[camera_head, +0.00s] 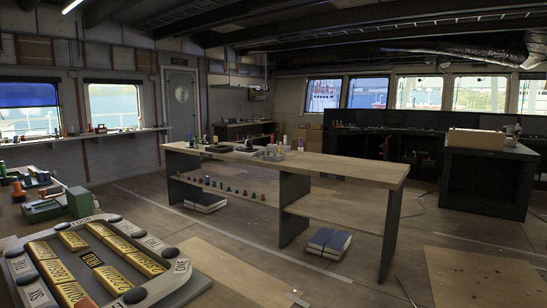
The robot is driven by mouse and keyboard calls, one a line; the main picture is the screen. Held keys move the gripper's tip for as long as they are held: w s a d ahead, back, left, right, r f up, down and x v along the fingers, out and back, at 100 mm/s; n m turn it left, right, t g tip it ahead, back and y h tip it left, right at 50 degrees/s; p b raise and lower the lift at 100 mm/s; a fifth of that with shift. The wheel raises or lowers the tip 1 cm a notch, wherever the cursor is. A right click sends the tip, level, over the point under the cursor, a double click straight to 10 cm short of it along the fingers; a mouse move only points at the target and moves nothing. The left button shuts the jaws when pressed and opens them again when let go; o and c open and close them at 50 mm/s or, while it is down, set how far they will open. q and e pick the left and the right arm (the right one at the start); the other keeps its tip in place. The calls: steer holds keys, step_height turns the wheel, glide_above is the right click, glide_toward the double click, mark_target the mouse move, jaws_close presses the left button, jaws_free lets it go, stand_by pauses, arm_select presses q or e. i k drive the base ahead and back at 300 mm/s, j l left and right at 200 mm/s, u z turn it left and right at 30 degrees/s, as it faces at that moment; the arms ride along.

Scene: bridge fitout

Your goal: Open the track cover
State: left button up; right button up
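Neither of my grippers shows in the head view. At the lower left, close to me, lies a rounded grey board (185,286). A light raised rim with dark round caps and black lettering runs around it. Inside the rim sit several yellow lettered blocks (135,259), with a dark lettered plate (91,260) in the middle. The board's left and near edges run out of the picture. I cannot tell which part is the track cover, or whether it is open or shut.
A green machine (62,203) stands behind the board. A long wooden table (340,168) with small items fills the middle, with dark blue books (329,241) on the floor beneath. A dark counter (487,180) stands at the right. The floor between board and table is mostly clear.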

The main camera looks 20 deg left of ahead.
mark_target(275, 155)
steer(key=i+l+z, duration=0.2)
steer(key=i+l, duration=0.2)
steer(key=i+l+z, duration=0.15)
steer(key=i+l, duration=0.2)
steer(key=i, duration=0.15)
steer(key=i+u, duration=0.25)
steer(key=i, duration=0.2)
steer(key=i+l+u, duration=0.2)
steer(key=i, duration=0.25)
steer(key=i+l+u, duration=0.25)
steer(key=i, duration=0.2)
steer(key=i+j+u, duration=0.2)
steer(key=i+u, duration=1)
steer(key=u, duration=0.15)
